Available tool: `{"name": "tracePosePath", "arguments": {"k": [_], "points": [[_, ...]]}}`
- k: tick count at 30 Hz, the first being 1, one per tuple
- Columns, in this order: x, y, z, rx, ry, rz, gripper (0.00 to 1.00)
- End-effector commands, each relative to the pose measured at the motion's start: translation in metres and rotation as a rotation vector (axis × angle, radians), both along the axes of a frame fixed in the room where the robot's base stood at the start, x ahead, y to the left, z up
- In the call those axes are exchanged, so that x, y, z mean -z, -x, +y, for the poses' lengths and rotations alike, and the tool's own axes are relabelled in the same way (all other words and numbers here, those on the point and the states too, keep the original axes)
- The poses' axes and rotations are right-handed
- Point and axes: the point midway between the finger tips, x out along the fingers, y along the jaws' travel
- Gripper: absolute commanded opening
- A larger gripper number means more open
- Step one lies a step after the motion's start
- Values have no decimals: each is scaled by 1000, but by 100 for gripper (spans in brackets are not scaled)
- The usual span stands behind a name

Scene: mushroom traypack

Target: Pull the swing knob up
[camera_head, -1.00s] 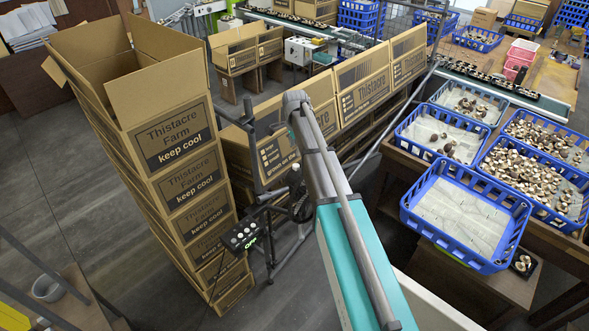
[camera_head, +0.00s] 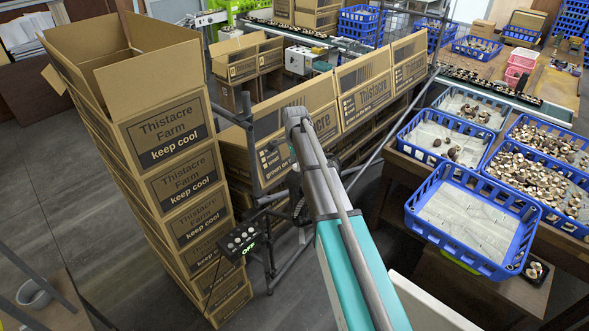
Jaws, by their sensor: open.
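A dark control box (camera_head: 240,241) with small white knobs or buttons and green lit letters is mounted on a dark metal frame (camera_head: 262,190), left of my arm. I cannot make out for certain which part is the swing knob. My gripper (camera_head: 292,196) shows only as a dark shape beside my arm, a little above and right of the control box. Its jaws are open, but my arm and the frame bars hide most of it. I see nothing held in it. I cannot tell its distance from the box.
A tall stack of cartons (camera_head: 172,150) marked "Thistacre Farm keep cool" stands close left of the control box. More cartons (camera_head: 367,88) line the back. An empty blue crate (camera_head: 480,257) and crates of mushrooms are at the right. Floor shows at the lower left.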

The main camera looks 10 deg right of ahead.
Motion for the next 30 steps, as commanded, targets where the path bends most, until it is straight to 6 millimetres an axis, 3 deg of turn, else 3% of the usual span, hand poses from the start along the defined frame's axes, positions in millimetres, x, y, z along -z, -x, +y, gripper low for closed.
{"name": "tracePosePath", "arguments": {"k": [16,28,30], "points": [[7,0,0,0,0,0,74],[7,0,0,0,0,1,1],[7,1,0,0,0,1,0]]}}
